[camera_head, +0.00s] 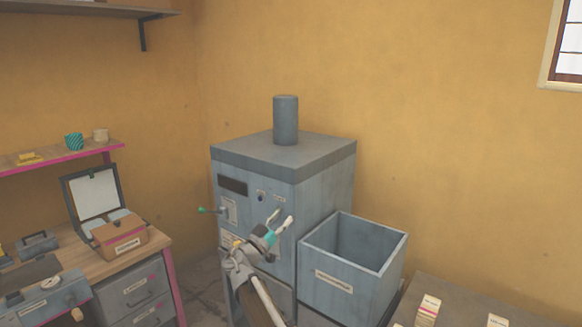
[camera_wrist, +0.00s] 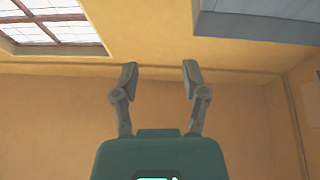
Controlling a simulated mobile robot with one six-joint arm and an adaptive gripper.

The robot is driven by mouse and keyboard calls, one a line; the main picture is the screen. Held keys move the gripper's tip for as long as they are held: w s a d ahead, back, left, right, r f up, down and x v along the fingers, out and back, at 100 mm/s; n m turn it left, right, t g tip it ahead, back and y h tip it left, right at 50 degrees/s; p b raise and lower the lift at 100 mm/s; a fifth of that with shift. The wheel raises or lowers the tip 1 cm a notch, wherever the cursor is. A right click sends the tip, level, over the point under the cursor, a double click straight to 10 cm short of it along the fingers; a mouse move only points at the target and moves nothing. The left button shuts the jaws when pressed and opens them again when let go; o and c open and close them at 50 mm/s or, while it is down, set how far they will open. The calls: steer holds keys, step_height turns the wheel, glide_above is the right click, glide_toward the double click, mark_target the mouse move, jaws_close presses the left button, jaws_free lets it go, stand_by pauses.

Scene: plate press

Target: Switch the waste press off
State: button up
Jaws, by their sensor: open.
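The waste press (camera_head: 325,185) is a blue-grey metal cabinet with a grey cylinder (camera_head: 286,120) on its top. Its front has a dark panel (camera_head: 232,185), a small dark round control (camera_head: 261,197) and a green-tipped lever (camera_head: 202,210) sticking out at the left. I cannot tell which control is the switch or how it is set. My gripper (camera_head: 281,218) is in front of the press and hides part of its lower front. In the wrist view my gripper (camera_wrist: 160,72) is open, with nothing between its fingers.
An open blue-grey bin (camera_head: 345,285) stands right of the press. A wooden desk (camera_head: 160,240) with a case and boxes is at the left. A grey surface (camera_head: 460,300) with small labelled blocks is at the lower right. The wrist view shows a window (camera_wrist: 55,35) and a blue-grey edge (camera_wrist: 255,18).

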steer(key=s+d+f+n+g+y+b, duration=0.1)
steer(key=s+d+f+g, duration=0.25)
steer(key=d+f, duration=0.35)
steer(key=s+d+f+g+y+b, duration=0.2)
steer(key=s+d+f+g, duration=0.15)
steer(key=d+f, duration=0.25)
steer(key=s+d+f+n+g+y+b, duration=0.1)
steer(key=s+d+f+g, duration=0.25)
steer(key=d+f, duration=0.35)
steer(key=s+f+n+g+y+b, duration=0.4)
steer(key=s+f+n+g+y, duration=0.2)
steer(key=s+f+y, duration=0.5)
steer(key=s+f, duration=0.3)
steer(key=s, duration=0.1)
